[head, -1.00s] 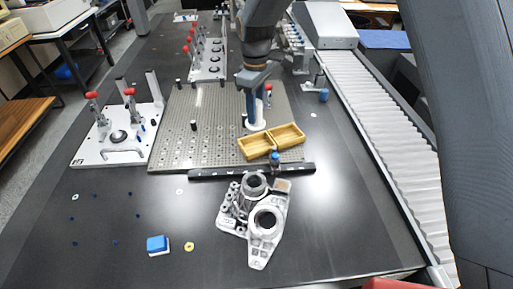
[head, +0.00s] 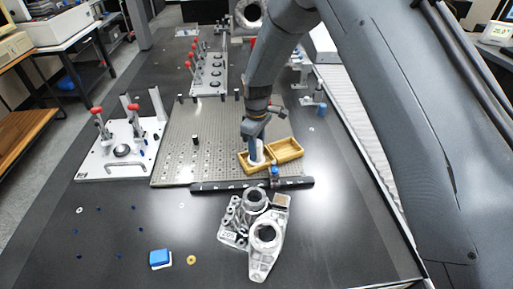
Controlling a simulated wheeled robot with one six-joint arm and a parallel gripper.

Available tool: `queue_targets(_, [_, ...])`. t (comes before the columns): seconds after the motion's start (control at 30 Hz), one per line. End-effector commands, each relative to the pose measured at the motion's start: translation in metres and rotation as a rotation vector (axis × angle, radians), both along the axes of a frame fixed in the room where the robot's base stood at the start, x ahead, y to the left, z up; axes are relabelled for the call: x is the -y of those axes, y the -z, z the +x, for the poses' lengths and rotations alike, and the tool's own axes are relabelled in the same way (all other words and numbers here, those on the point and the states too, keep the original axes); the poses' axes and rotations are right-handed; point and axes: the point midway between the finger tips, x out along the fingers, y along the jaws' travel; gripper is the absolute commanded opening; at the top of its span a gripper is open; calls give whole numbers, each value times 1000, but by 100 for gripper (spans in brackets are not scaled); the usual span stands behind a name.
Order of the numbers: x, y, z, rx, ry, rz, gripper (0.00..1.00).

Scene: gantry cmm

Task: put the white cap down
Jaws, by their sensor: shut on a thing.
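The white cap (head: 257,157) is held upright between the blue fingers of my gripper (head: 255,148), which is shut on it. The cap is at the left compartment of the open wooden box (head: 285,151). Its lower end is close to the compartment's floor or inside its walls; I cannot tell if it touches the bottom. The fingers and the front wall hide part of the cap. The right compartment looks empty.
The wooden box stands on a perforated plate (head: 185,160), behind a dark bar (head: 225,186) with a blue knob (head: 275,171). A metal casting (head: 262,238) lies in front. A clamp fixture (head: 115,160) stands left.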

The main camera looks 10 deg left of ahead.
Motion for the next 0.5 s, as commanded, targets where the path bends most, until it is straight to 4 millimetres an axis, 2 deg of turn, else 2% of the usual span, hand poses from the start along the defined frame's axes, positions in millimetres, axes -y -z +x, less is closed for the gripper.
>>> queue_targets(0.3, [0,3,0,0,0,0,10])
queue_targets(0.33, [0,3,0,0,0,0,35])
queue_targets(0.43, [0,2,0,0,0,0,50])
queue_targets(0.5, [0,2,0,0,0,0,50])
